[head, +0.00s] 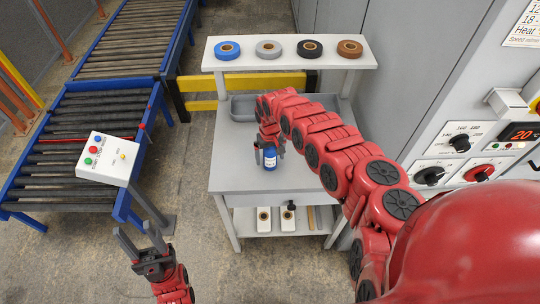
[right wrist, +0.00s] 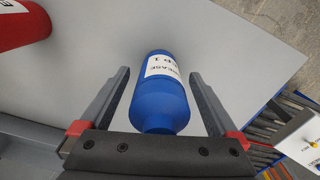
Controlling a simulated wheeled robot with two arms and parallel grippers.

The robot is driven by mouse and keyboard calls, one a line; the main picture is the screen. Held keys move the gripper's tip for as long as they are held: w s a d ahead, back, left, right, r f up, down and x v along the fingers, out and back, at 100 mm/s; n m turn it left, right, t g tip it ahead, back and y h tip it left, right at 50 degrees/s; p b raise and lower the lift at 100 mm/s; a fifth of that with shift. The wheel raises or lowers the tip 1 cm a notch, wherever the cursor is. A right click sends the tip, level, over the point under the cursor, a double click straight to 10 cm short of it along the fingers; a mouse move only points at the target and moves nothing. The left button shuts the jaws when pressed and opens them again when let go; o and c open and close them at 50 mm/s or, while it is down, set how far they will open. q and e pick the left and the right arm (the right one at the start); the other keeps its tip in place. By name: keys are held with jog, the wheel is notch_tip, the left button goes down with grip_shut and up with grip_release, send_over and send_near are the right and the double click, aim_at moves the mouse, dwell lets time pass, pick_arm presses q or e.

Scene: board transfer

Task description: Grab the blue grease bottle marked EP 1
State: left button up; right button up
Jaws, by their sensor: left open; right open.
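The blue grease bottle (head: 270,160) stands on the grey workbench (head: 235,150) in the head view. It also shows in the right wrist view (right wrist: 158,108), with a white label reading "GREASE" and "EP 1". My right gripper (head: 268,151) is at the bottle. In the right wrist view my right gripper (right wrist: 158,85) is open, with one finger on each side of the bottle and a visible gap on both sides. My left gripper (head: 139,236) is open and empty, away from the bench at the lower left, over the floor.
A red object (right wrist: 18,22) stands beside the bottle in the right wrist view. Several tape rolls (head: 268,49) lie on the bench's upper shelf (head: 330,60). A roller conveyor (head: 75,190) with a button box (head: 107,158) is at the left.

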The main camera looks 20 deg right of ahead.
jog(key=c, duration=1.5)
grip_shut()
jog(key=shift+w+r, duration=0.1)
jog(key=shift+r, duration=0.05)
